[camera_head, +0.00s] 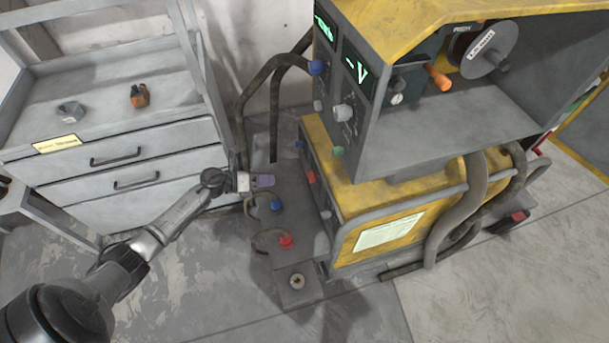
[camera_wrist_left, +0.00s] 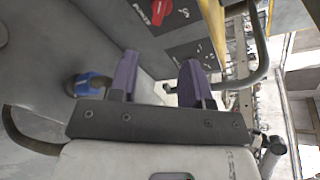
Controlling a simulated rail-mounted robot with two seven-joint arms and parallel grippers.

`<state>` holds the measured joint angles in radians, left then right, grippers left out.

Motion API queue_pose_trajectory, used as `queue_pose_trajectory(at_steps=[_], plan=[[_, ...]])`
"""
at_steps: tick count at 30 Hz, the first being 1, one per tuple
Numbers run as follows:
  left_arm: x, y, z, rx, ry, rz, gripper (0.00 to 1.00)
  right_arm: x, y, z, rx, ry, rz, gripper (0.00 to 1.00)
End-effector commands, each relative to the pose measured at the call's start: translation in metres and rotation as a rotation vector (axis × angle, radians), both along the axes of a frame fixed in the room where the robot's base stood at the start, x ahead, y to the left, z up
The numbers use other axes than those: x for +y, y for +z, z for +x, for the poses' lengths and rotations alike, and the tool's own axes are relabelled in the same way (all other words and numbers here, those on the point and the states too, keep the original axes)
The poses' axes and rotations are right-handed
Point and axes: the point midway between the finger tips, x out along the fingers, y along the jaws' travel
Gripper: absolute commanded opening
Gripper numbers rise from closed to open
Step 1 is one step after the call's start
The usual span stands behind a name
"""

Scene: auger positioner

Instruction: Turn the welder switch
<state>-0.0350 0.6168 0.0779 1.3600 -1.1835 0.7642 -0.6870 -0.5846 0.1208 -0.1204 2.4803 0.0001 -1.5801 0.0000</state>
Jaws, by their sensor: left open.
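The yellow welder (camera_head: 392,205) stands right of centre in the head view. A red switch (camera_head: 311,177) sits on its grey front panel. The red switch (camera_wrist_left: 160,12) also shows at the top edge of the left wrist view, partly cut off, beside white markings. My left gripper (camera_head: 266,181) is left of the panel, a short gap away from the red switch. In the left wrist view its two purple fingers (camera_wrist_left: 158,80) are apart with nothing between them. The switch lies beyond the fingertips. My right gripper is in neither view.
Blue (camera_head: 277,206) and red (camera_head: 286,241) cable plugs sit below my left gripper. A control box (camera_head: 350,85) with knobs and green displays stands on the welder. Black cables (camera_head: 258,80) curve behind the gripper. A drawer cabinet (camera_head: 130,165) stands at left.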

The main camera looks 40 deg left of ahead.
Motion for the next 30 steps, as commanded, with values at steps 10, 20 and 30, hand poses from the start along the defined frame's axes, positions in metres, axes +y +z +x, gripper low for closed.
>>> queue_pose_trajectory(at_steps=[10, 20, 30], plan=[[-0.025, -0.014, 0.04, -0.016, 0.0, 0.012, 0.44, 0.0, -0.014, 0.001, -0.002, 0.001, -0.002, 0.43], [-0.055, -0.03, 0.086, -0.014, 0.001, 0.012, 0.44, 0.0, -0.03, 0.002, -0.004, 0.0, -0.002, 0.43], [-0.071, -0.037, 0.108, -0.011, 0.001, 0.012, 0.44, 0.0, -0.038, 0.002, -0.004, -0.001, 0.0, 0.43]])
